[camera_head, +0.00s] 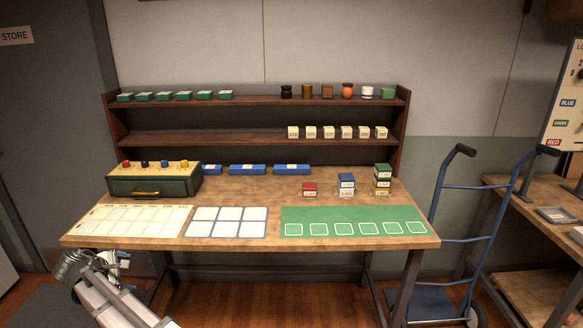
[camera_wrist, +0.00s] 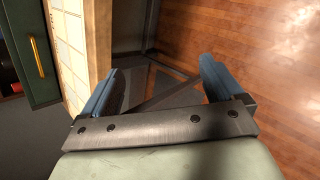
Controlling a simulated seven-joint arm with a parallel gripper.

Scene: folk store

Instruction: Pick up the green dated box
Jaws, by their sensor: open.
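A small green box with a pale front label (camera_head: 383,169) sits on top of a stack at the right rear of the table. The label print is too small to read. Boxes with pale fronts are beneath it in the stack. My gripper (camera_wrist: 163,88) shows in the wrist view with its two blue fingers apart and nothing between them. It is low beside the table's edge, over the floor. In the head view my arm is at the lower left, far from the green box. The green box is not in the wrist view.
A green mat (camera_head: 355,222) lies in front. A shelf (camera_head: 260,139) rises behind; a drawer unit (camera_head: 150,183) stands left, a hand truck (camera_head: 458,240) right.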

